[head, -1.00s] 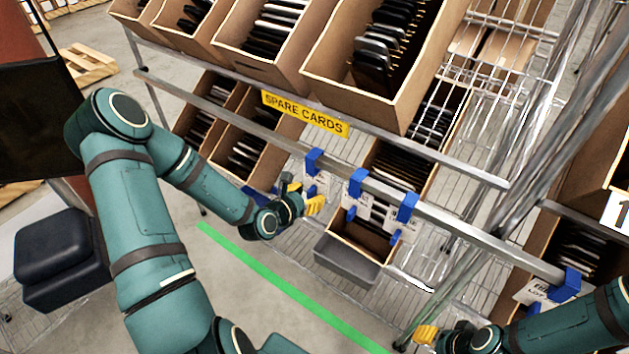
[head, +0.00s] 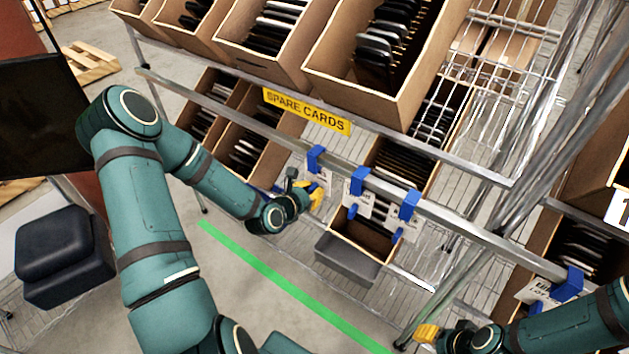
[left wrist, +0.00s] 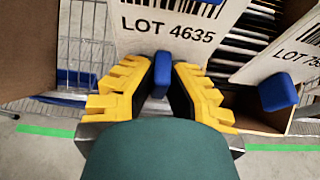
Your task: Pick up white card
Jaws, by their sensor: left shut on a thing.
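A white card (left wrist: 140,43) printed "LOT 4635" with a barcode fills the upper middle of the left wrist view. In the head view this white card (head: 321,176) hangs from a blue clip (head: 315,158) on the metal rail. My left gripper (left wrist: 163,78), with yellow ridged fingers, is shut on the blue tab (left wrist: 162,70) at the card's lower edge. In the head view my left gripper (head: 312,192) partly hides the card's lower part. My right gripper (head: 428,333) is at the bottom right, apart from the cards, and its jaw opening is unclear.
More white cards hang on the rail (head: 450,228), close to the right; one card (left wrist: 290,55) shows in the wrist view. Tilted cartons (head: 340,75) of dark items stand above and behind. A yellow "SPARE CARDS" sign (head: 306,111) is above.

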